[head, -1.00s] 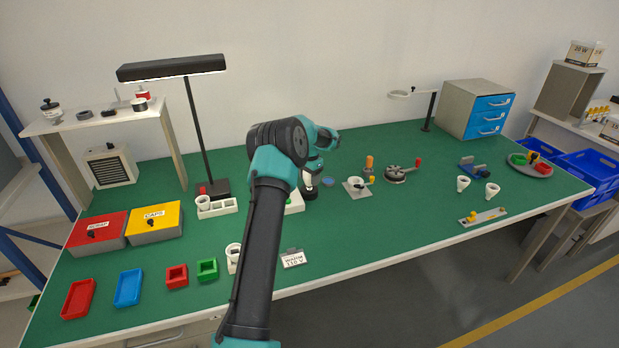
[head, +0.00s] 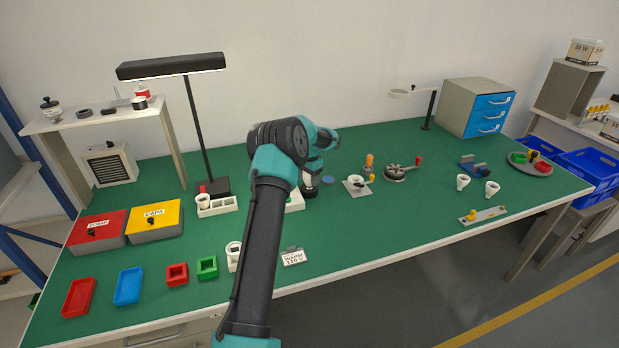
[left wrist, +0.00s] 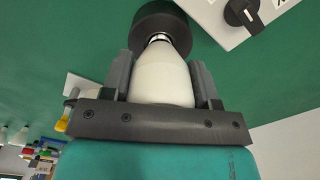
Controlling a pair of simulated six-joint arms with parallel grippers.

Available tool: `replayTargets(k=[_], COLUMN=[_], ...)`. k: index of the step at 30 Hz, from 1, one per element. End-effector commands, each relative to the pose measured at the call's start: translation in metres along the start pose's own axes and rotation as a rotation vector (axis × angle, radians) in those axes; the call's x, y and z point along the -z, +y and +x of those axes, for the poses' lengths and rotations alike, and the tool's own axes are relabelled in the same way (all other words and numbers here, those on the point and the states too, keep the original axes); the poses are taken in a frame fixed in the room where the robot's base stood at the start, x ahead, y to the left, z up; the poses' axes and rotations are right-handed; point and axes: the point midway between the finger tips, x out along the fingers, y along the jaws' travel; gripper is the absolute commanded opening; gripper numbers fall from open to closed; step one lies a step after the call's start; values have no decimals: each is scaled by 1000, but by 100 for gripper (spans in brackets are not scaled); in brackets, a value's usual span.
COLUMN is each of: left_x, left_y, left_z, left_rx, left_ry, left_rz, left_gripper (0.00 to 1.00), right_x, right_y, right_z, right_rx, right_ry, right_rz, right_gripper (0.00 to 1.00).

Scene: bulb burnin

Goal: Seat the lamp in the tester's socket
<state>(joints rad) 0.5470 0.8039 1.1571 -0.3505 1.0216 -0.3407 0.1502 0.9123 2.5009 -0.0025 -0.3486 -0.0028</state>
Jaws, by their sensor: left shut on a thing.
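The lamp (left wrist: 162,78) is a white bulb with a narrow metal cap. My left gripper (left wrist: 162,88) is shut on its white body, one dark finger on each side. The cap points at a round black socket (left wrist: 160,20) and meets or overlaps its opening; I cannot tell how deep it sits. In the head view my left gripper (head: 309,178) is above the black socket (head: 310,193), and its wrist hides most of the lamp. The white tester box (head: 294,202) is partly behind my arm. Its black knob (left wrist: 240,12) shows in the left wrist view. My right gripper is not in view.
A round dark fixture with a red handle (head: 398,173) is farther right. A white tray (head: 217,206) is left of my arm.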

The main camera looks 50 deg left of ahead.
Motion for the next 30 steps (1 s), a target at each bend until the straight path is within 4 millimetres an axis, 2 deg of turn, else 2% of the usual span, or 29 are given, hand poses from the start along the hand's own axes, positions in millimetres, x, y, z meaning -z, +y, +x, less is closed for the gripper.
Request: replayTargets(k=[22, 23, 30], left_x=[0, 0, 0], left_y=[0, 0, 0], left_z=[6, 6, 6], left_rx=[0, 0, 0], left_ry=[0, 0, 0], left_rz=[0, 0, 0], left_gripper=[32, 56, 79], right_x=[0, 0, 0], right_y=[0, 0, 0], right_z=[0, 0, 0], right_rx=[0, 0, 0], right_ry=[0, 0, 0], right_rz=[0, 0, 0], right_gripper=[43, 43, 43])
